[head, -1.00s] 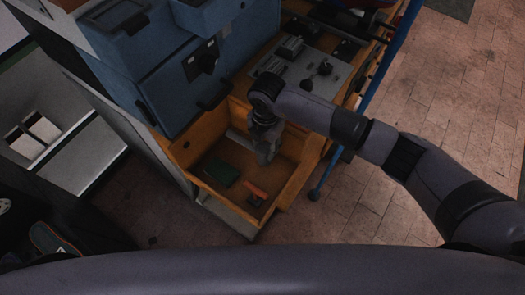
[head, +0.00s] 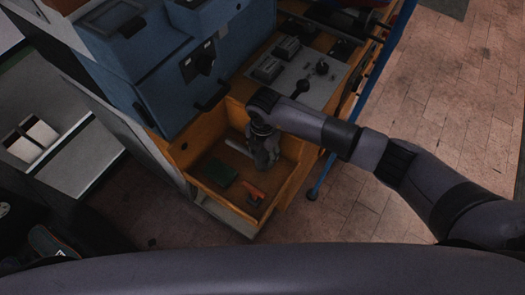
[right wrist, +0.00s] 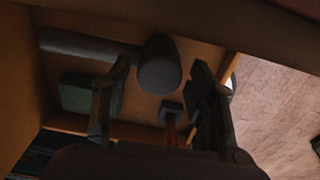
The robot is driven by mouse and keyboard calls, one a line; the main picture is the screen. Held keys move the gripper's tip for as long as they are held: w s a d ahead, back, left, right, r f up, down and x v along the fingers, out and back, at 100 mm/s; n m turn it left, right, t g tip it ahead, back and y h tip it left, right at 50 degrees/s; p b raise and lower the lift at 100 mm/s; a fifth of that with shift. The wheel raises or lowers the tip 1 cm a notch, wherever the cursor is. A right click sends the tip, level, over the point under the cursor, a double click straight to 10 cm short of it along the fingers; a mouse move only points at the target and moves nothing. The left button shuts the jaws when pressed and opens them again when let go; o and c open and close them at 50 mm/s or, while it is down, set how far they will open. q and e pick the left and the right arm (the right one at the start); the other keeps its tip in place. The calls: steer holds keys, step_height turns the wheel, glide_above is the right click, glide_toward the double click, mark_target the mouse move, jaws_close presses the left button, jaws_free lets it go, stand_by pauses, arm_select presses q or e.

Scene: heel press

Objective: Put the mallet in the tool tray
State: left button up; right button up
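The tool tray (head: 205,195) is an orange open-topped drawer below the blue machine. The mallet shows in the right wrist view with a grey round head (right wrist: 159,64) and a grey handle running left. In the head view its handle (head: 240,148) shows inside the tray, left of my right gripper (head: 268,162); the head is mostly hidden there. The gripper points down into the tray. In the right wrist view its two fingers (right wrist: 152,100) stand wide apart, with the mallet head beyond and between them. I cannot tell whether they touch it. My left gripper is out of view.
A green box (head: 223,173) and an orange-handled tool (head: 256,194) lie in the tray. The tray walls stand close around the gripper. The blue machine (head: 190,75) rises behind, with a grey control panel (head: 300,75) to its right. Open floor lies right.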

steer(key=shift+o, duration=0.3)
steer(key=shift+r, duration=0.3)
step_height(320, 180, up, 12)
steer(key=b, duration=0.1)
steer(key=shift+d+f, duration=0.1)
steer(key=shift+f, duration=0.1)
stand_by(0.4)
